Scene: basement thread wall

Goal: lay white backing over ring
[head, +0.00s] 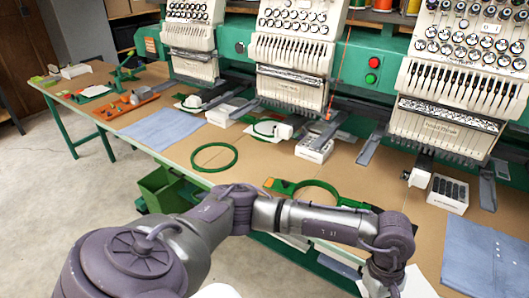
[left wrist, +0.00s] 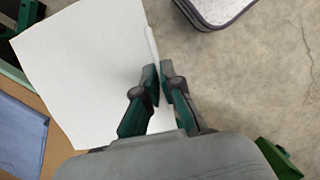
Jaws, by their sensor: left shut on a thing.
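My left gripper (left wrist: 159,84) is shut on one edge of the white backing (left wrist: 80,72), a flat sheet that spreads left from the fingers. In the head view my left arm reaches across to the lower right, and part of the backing (head: 418,284) shows beside its wrist. The fingertips are out of that view. A plain green ring (head: 214,157) lies flat on the table, apart from the backing. A second green ring with a bracket (head: 281,186) lies near the front edge, partly hidden by my arm. Which ring is the task's, I cannot tell. My right gripper is not in view.
The brown table (head: 170,147) runs along green embroidery machines with several heads (head: 290,50). Blue cloths (head: 163,128) (head: 484,262) lie at both sides. A green bin (head: 165,190) stands below the front edge. Bare table surrounds the plain ring.

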